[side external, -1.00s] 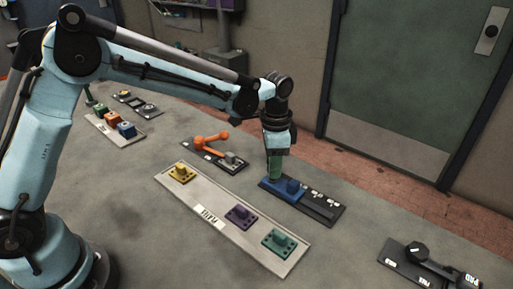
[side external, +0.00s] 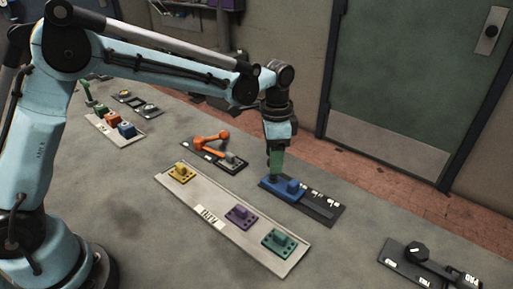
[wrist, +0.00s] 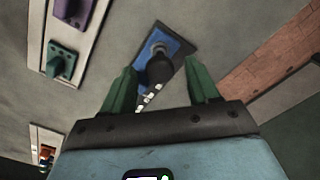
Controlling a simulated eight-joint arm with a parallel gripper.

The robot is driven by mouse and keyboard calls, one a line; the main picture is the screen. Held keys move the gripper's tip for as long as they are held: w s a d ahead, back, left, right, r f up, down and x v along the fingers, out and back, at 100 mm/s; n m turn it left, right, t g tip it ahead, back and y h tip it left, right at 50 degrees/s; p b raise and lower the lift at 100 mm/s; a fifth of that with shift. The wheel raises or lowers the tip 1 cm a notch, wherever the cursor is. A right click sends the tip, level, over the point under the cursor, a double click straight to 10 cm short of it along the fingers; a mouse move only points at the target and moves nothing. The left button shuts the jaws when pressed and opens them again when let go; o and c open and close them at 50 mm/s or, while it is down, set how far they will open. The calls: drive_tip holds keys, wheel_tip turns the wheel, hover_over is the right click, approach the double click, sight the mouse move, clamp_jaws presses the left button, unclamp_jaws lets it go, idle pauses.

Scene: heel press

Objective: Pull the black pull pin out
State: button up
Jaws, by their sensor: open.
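In the side view my gripper (side external: 275,176) points down over the left end of the blue mount (side external: 291,187). A dark part shows below the fingers there, but the pin is partly hidden.
A black strip with white labels (side external: 322,204) extends right of the blue mount. A pale panel (side external: 208,216) with yellow, purple and teal blocks lies in front. An orange lever (side external: 210,139) is behind left, and a black dial panel (side external: 418,262) at front right.

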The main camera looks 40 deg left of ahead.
wheel_tip(320, 180, up, 12)
drive_tip(key=shift+f, duration=0.15)
idle(0.3)
idle(0.4)
drive_tip(key=s+a+f+n+t, duration=0.2)
drive_tip(key=s+a+n+t, duration=0.1)
drive_tip(key=s, duration=0.5)
drive_tip(key=s+a+f+n+t, duration=0.3)
drive_tip(key=s+a+n, duration=0.3)
drive_tip(key=s, duration=0.3)
drive_tip(key=shift+a+t, duration=0.6)
drive_tip(key=shift+a, duration=0.15)
